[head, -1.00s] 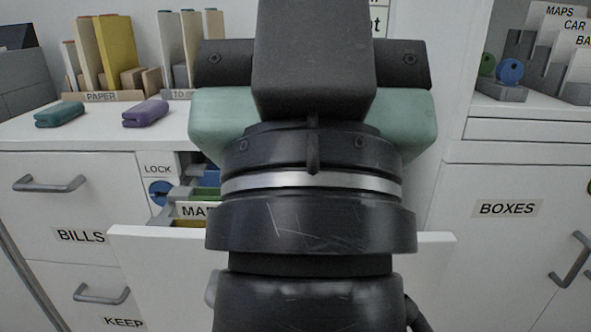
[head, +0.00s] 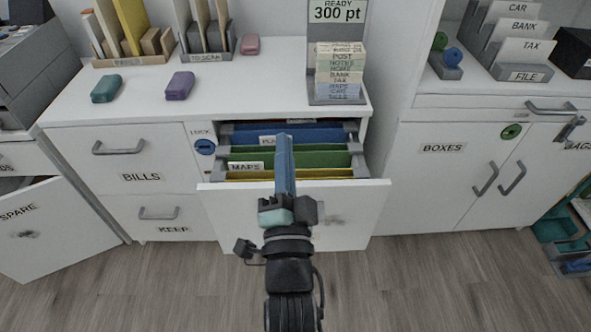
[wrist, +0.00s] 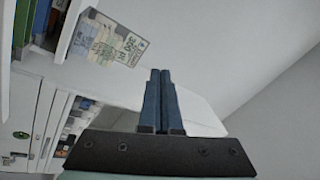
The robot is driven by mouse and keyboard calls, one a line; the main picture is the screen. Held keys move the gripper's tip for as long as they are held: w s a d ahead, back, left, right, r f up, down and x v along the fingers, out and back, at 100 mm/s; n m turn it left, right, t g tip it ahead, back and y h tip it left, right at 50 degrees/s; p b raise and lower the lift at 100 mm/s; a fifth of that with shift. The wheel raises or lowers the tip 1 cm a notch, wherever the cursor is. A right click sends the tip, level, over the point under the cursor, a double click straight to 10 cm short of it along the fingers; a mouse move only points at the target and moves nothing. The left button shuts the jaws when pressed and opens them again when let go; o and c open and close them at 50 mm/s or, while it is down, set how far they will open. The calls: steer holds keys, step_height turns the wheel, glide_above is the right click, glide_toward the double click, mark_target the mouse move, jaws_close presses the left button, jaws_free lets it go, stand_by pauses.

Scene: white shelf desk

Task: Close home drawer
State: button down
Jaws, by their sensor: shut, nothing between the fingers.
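A white drawer stands pulled out at the middle of the desk, its front panel (head: 232,215) toward me. It holds blue, green and yellow hanging folders (head: 250,155). A handle (head: 333,218) shows on the front, partly behind my arm. I cannot read a HOME label on it. My gripper (head: 284,138) has long blue fingers, shut together and empty, reaching over the open drawer in the head view. I cannot tell whether they touch anything. The wrist view shows the closed fingers (wrist: 159,72) too, with a pale panel beyond them.
The BILLS drawer (head: 145,178) and KEEP drawer (head: 182,229) are shut at left. A SPARE panel (head: 40,225) stands open at far left. A card stand (head: 338,85) is on the desktop above the drawer. The BOXES cabinet (head: 440,180) is shut at right. Wooden floor is free in front.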

steer(key=s+d+f+m+g+p, duration=0.15)
steer(key=s+f+m+p, duration=0.35)
steer(key=f, duration=0.6)
steer(key=m+g, duration=0.1)
steer(key=g, duration=0.1)
glide_toward(299, 192)
steer(key=w+b, duration=0.2)
steer(key=w, duration=0.5)
steer(key=shift+a+f+b, duration=0.1)
steer(key=shift+b, duration=0.25)
